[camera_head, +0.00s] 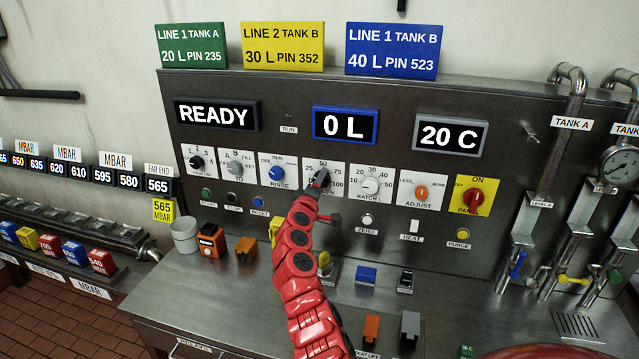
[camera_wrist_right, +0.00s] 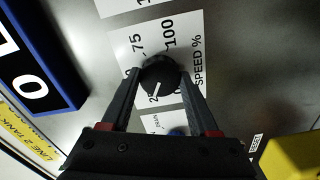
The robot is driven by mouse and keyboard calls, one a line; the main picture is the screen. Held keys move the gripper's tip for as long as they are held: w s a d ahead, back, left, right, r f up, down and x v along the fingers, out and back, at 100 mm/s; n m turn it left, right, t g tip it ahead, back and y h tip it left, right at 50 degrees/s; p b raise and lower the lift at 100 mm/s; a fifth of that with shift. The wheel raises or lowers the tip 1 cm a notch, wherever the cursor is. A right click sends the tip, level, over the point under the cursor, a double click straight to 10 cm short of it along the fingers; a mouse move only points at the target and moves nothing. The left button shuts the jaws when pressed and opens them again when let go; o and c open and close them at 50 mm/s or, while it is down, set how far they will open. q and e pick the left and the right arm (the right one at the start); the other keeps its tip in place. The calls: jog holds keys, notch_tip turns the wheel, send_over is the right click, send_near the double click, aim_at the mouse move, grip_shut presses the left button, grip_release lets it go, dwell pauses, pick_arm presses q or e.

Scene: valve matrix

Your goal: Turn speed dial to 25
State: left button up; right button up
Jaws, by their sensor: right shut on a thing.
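The speed dial (camera_wrist_right: 160,77) is a black round knob on a white plate marked SPEED %, on the upright steel panel. In the head view the dial (camera_head: 321,178) is partly covered by my right gripper (camera_head: 317,187), at the end of the red arm. In the wrist view my right gripper (camera_wrist_right: 160,80) has one finger on each side of the knob and is shut on it. The knob's white pointer is turned down and left in that view, toward the partly hidden 25 mark. My left gripper is not in view.
The rinse knob (camera_head: 277,174) and batch knob (camera_head: 370,186) sit close on either side. Displays (camera_head: 346,125) are above and a zero button (camera_head: 367,220) is below. Small blocks and a grey cup (camera_head: 185,235) stand on the steel bench.

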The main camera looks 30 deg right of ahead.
dwell(0.4)
jog(key=o, duration=1.4)
jog(key=b+v, duration=0.4)
jog(key=v, duration=1.3)
jog(key=shift+s+a, duration=0.15)
jog(key=shift+s, duration=0.05)
